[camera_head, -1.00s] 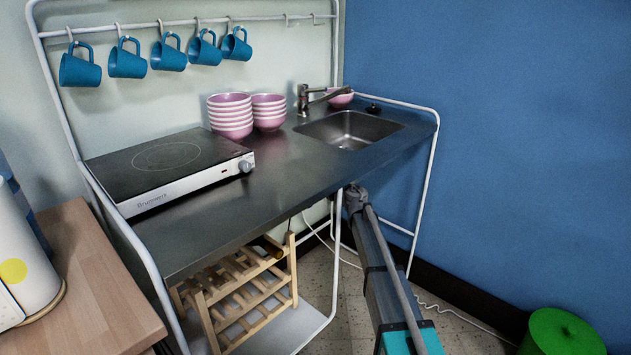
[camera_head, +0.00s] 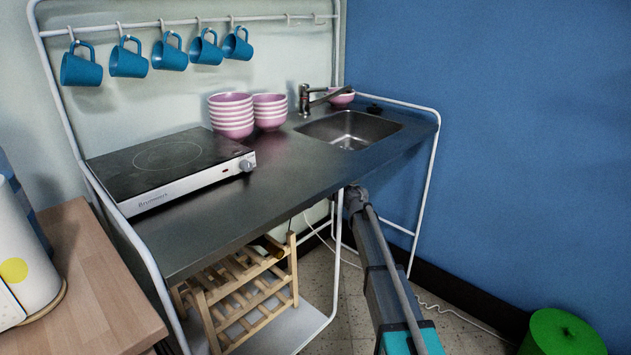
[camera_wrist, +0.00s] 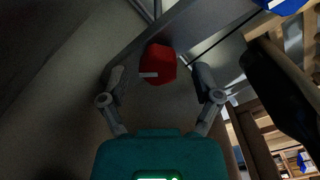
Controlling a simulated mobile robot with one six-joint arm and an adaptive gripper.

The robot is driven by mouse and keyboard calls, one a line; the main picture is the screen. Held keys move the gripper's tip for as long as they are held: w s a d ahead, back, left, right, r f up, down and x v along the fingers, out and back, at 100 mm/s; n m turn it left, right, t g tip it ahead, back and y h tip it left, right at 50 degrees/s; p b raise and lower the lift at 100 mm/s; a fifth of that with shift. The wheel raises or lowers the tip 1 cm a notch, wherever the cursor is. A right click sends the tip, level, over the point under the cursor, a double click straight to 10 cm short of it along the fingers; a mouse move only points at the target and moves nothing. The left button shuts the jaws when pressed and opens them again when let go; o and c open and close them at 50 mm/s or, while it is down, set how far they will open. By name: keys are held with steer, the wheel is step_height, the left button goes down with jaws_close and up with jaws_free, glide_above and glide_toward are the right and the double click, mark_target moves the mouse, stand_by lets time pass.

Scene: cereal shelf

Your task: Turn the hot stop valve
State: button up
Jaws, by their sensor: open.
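A red faceted valve knob (camera_wrist: 160,62) with a small pale bar on it shows at the upper middle of the wrist view. It appears to be the hot stop valve. My gripper (camera_wrist: 160,82) is open, with one finger to the left and one to the right of the red knob. I cannot tell whether either finger touches it. A blue knob (camera_wrist: 284,4) is partly cut off at the top right. In the head view, the valves and my gripper are hidden under the counter (camera_head: 270,195).
A dark bottle (camera_wrist: 280,88) lies close to the right of my right finger. A wooden rack (camera_head: 240,290) stands under the counter. The sink (camera_head: 350,130) and the white frame leg (camera_head: 427,190) are near my arm. A green bin (camera_head: 562,335) stands at the lower right.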

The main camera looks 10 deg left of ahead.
steer(key=shift+d, duration=0.1)
steer(key=v, duration=1.2)
steer(key=shift+m, duration=0.3)
stand_by(0.3)
steer(key=m, duration=0.9)
steer(key=shift+s+d+f+m, duration=0.1)
steer(key=shift+d+f+m, duration=0.1)
steer(key=shift+d+m, duration=0.1)
steer(key=shift+a, duration=0.15)
steer(key=x, duration=1.3)
steer(key=shift+w+a, duration=0.2)
steer(key=shift+w, duration=0.1)
steer(key=shift+c, duration=0.2)
